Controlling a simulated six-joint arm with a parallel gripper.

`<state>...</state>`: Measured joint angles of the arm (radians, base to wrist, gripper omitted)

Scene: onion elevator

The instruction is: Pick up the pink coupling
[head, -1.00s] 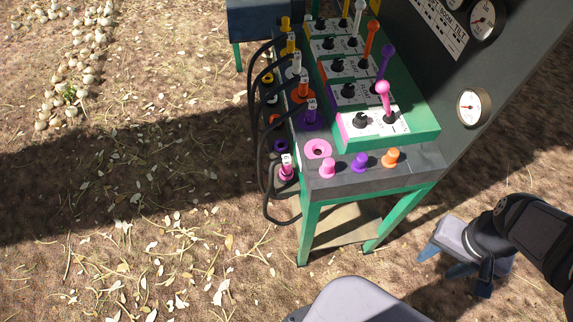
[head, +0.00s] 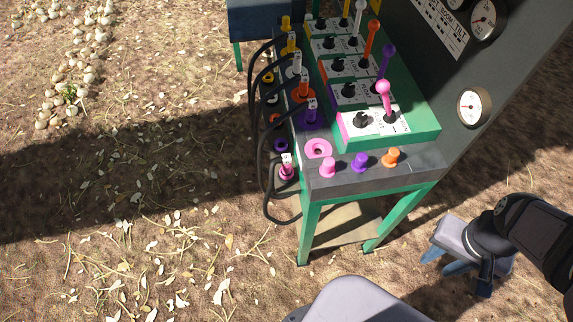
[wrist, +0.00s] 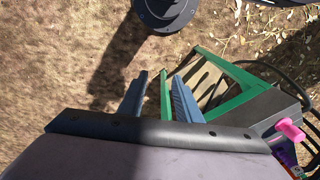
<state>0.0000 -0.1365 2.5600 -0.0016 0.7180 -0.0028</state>
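The pink coupling (head: 287,171) is on the end of a black hose at the left edge of the green-framed stand, in a lower side holder in the head view. It looks upright, with a pale top. A pink ring socket (head: 318,149) lies above and to its right, with nothing in it. My gripper (head: 444,262) is low at the right of the stand, well apart from the coupling. In the wrist view its two blue fingers (wrist: 160,78) are spread with nothing between them. I cannot make out the coupling in the wrist view.
Pink (head: 327,168), purple (head: 360,162) and orange (head: 391,157) knobs stick up along the stand's front ledge. Other hose couplings, such as the purple one (head: 311,113), sit on the left side. Levers rise from the panel. Open leaf-strewn ground (head: 150,240) lies at the left.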

